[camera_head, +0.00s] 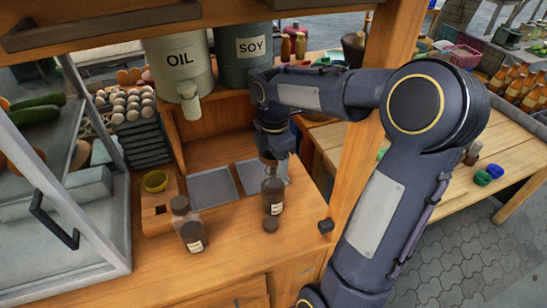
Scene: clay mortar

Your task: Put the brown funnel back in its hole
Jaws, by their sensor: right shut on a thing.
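The brown funnel (267,160) shows only as a small brown piece under my right gripper (270,153); the gripper's jaws and wrist hide most of it. My right gripper is shut on it, just above a dark glass bottle (273,194) with a pale label. I cannot tell whether the funnel's spout is inside the bottle neck. A wooden holder block (159,222) stands to the left on the counter. A yellow funnel (155,181) sits in its back part, and a dark open hole (161,210) shows in front. My left gripper is not in view.
A second labelled bottle (188,228) stands beside the holder's front, between it and the dark bottle. The OIL drum (180,62) and SOY drum (242,55) are above. Grey trays (211,188) lie behind the bottles. A glass case (60,200) bounds the left.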

